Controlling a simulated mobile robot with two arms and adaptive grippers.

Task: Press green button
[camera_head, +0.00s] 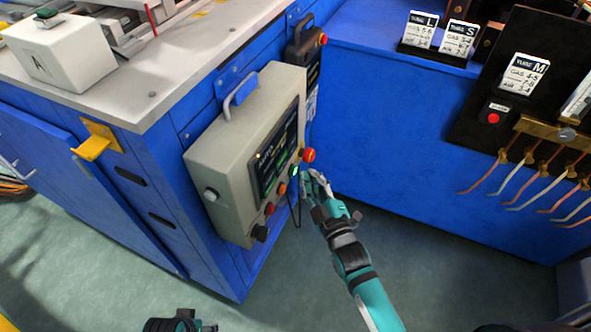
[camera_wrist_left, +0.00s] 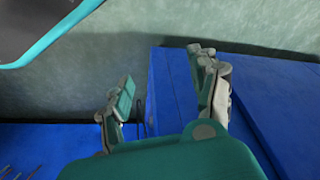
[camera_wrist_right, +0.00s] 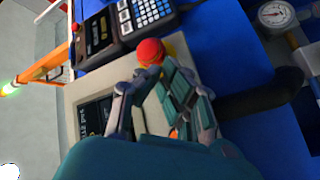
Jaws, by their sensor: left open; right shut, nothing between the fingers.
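The green button (camera_head: 295,171) glows on the right edge of the beige control box (camera_head: 222,150), just below a red mushroom knob (camera_head: 309,155). My right gripper (camera_head: 313,178) is shut and empty, with its fingertips close beside the green button; I cannot tell whether they touch it. In the right wrist view the shut fingers (camera_wrist_right: 152,82) are in front of the box, near the red knob (camera_wrist_right: 150,52), and the green button is hidden. My left gripper (camera_wrist_left: 165,78) is open and empty, low over the floor and away from the box; part of it shows at the head view's bottom edge.
Red-orange buttons (camera_head: 270,208) and a black knob (camera_head: 260,233) sit lower on the box. A blue bench (camera_head: 400,120) stands behind my right gripper, with a black panel and hanging tubes at right. Green floor (camera_head: 300,285) is clear below.

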